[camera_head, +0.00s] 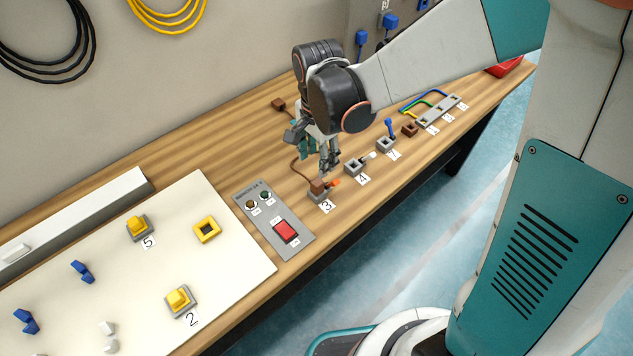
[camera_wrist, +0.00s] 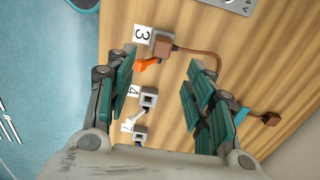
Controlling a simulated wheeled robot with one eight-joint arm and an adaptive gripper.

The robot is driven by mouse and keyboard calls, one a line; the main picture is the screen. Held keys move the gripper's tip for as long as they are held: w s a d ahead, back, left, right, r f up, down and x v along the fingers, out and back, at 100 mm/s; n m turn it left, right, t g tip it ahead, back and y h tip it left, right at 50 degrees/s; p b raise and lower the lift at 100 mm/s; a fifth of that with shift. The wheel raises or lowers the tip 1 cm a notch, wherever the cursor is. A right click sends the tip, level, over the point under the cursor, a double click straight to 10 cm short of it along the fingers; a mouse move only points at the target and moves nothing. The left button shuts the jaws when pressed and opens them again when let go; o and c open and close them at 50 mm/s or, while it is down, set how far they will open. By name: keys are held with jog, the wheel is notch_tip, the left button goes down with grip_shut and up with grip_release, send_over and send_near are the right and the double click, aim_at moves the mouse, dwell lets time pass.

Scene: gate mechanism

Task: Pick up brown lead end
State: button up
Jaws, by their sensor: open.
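The brown lead has one brown end block (camera_head: 318,187) on the grey block labelled 3 (camera_head: 321,197), beside an orange lever (camera_head: 335,183). This end also shows in the wrist view (camera_wrist: 164,46). The lead's cable (camera_wrist: 205,54) curves away and passes behind a finger. The other brown end (camera_head: 278,104) lies on the wood towards the wall; it shows at the right in the wrist view (camera_wrist: 271,119). My gripper (camera_head: 326,168) is open and empty, above the table near block 3.
Grey block 4 (camera_head: 353,167) with a white lever and a block with a blue lever (camera_head: 386,143) stand right of block 3. A panel with a red switch (camera_head: 287,231) lies to the left. A brown square block (camera_head: 409,130) and colored wires (camera_head: 425,103) are farther right.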

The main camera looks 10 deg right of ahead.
jog(key=b, duration=0.3)
send_over(317, 182)
notch_tip(317, 182, down, 5)
jog(key=shift+s+f, duration=0.15)
jog(key=shift+f, duration=0.05)
jog(key=shift+w+f+b, duration=0.15)
jog(key=shift+f+b, duration=0.7)
jog(key=shift+f, duration=0.45)
jog(key=shift+w+f+b, duration=0.1)
jog(key=shift+f+b, duration=0.75)
jog(key=shift+f, duration=0.4)
jog(key=shift+r, duration=0.1)
jog(key=c, duration=1.1)
